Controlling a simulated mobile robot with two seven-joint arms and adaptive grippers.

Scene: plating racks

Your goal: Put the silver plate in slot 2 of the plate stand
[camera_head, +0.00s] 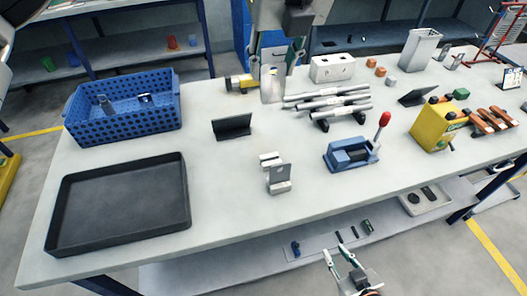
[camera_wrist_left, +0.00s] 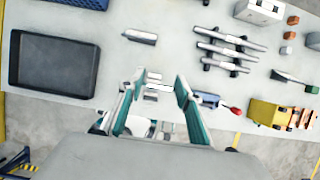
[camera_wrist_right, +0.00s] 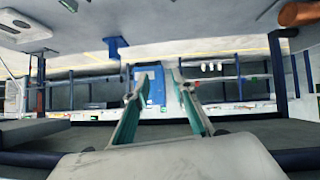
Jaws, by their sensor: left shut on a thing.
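My left gripper (camera_head: 273,66) hangs down from the top of the head view, shut on the upper end of a pale silver plate (camera_head: 272,92). In the left wrist view the plate is hard to tell apart from things behind it. Several silver bars on black feet (camera_head: 325,102) look like the plate stand; they also show in the left wrist view (camera_wrist_left: 228,48). I cannot number the slots. The plate appears beside the bars' left ends, and its height is unclear. My right gripper (camera_head: 340,260) is open and empty in front of the table; its fingers also show in the right wrist view (camera_wrist_right: 157,85).
A black tray (camera_head: 180,160) and a blue crate (camera_head: 125,128) stand at the left. A black bracket (camera_head: 232,127), a small white and grey fixture (camera_head: 279,176) and a blue vise with a red knob (camera_head: 345,155) stand mid-table. A yellow block (camera_head: 432,128) is at right.

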